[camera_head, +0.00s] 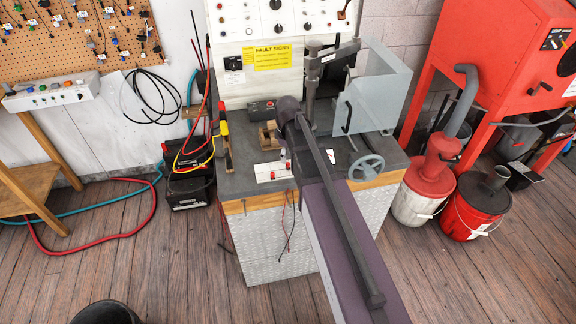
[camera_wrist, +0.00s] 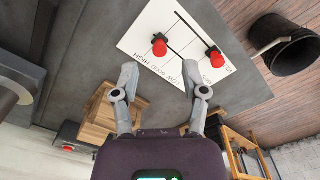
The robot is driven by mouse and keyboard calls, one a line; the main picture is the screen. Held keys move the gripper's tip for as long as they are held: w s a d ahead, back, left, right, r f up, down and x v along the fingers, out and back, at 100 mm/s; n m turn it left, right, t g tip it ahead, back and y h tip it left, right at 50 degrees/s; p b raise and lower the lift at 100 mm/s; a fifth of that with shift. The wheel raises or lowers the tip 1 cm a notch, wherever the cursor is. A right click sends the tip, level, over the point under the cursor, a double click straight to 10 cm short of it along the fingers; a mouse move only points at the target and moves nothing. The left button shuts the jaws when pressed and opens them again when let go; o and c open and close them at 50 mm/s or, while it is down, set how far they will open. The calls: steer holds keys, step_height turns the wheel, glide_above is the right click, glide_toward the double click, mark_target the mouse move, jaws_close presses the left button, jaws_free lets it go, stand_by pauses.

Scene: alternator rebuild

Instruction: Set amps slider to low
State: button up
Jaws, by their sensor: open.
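A white slider panel (camera_wrist: 178,32) lies on the grey bench top, with two red knobs on dark slots. One red knob (camera_wrist: 159,47) is near the panel's middle; the other red knob (camera_wrist: 215,58) is towards its right end. Printed LOW and HIGH words show, but I cannot read which slider is amps. My gripper (camera_wrist: 160,77) is open and empty. Its fingertips are spread, with the middle knob just beyond the gap between them; neither finger visibly touches a knob. In the head view the panel (camera_head: 268,171) shows at the bench front, and my arm largely hides the gripper.
A wooden block piece (camera_wrist: 101,118) and a small grey box with a red button (camera_wrist: 75,138) sit beside the panel. In the head view a handwheel (camera_head: 366,168) and grey guard (camera_head: 378,100) stand right of my arm. A black bucket (camera_wrist: 284,45) is on the floor.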

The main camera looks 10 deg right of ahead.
mark_target(288, 163)
steer(key=shift+f+b, duration=1.3)
steer(key=shift+f, duration=0.3)
steer(key=shift+c, duration=0.2)
jaws_close()
